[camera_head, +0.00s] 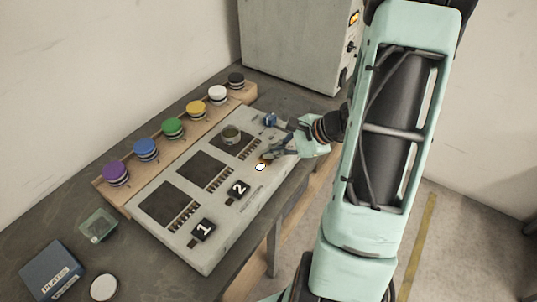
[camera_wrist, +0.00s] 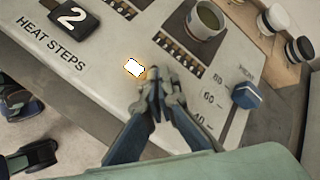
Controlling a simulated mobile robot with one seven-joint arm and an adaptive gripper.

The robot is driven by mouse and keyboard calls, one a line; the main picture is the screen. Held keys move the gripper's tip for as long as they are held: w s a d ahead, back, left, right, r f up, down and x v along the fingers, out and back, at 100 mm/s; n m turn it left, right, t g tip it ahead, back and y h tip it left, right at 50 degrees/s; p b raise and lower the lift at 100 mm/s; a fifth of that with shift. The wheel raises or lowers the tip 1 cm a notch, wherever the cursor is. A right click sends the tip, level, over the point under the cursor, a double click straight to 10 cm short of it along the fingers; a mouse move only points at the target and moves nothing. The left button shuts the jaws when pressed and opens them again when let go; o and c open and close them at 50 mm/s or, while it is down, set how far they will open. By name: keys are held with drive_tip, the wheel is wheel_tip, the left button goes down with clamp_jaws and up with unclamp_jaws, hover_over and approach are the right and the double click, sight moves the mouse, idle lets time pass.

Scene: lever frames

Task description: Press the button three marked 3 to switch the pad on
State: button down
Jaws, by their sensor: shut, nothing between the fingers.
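The grey panel (camera_head: 150,205) lies on the bench with black buttons 1 (camera_head: 203,229) and 2 (camera_head: 238,189) along its front. Button 2 also shows in the wrist view (camera_wrist: 75,17). No figure 3 is readable; the place in line after 2 is covered by my fingertips. My gripper (camera_head: 268,157) is shut and empty, its tips low at the panel there; contact with a button cannot be told. Just beside the tips a white glowing spot (camera_head: 260,167) with an orange edge shows, also in the wrist view (camera_wrist: 134,68). A grey-green cup (camera_head: 232,133) stands on the far dark pad.
A blue knob (camera_head: 270,120) with a scale sits close beyond my gripper. Several coloured round knobs, such as the green one (camera_head: 173,127), line a wooden strip behind the panel. A grey cabinet (camera_head: 290,45) stands at the back. A blue box (camera_head: 52,270) is front left.

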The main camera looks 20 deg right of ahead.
drive_tip(key=shift+r, duration=0.25)
drive_tip(key=shift+r+p, duration=1.85)
drive_tip(key=shift+r, duration=1.2)
drive_tip(key=shift+f, duration=0.1)
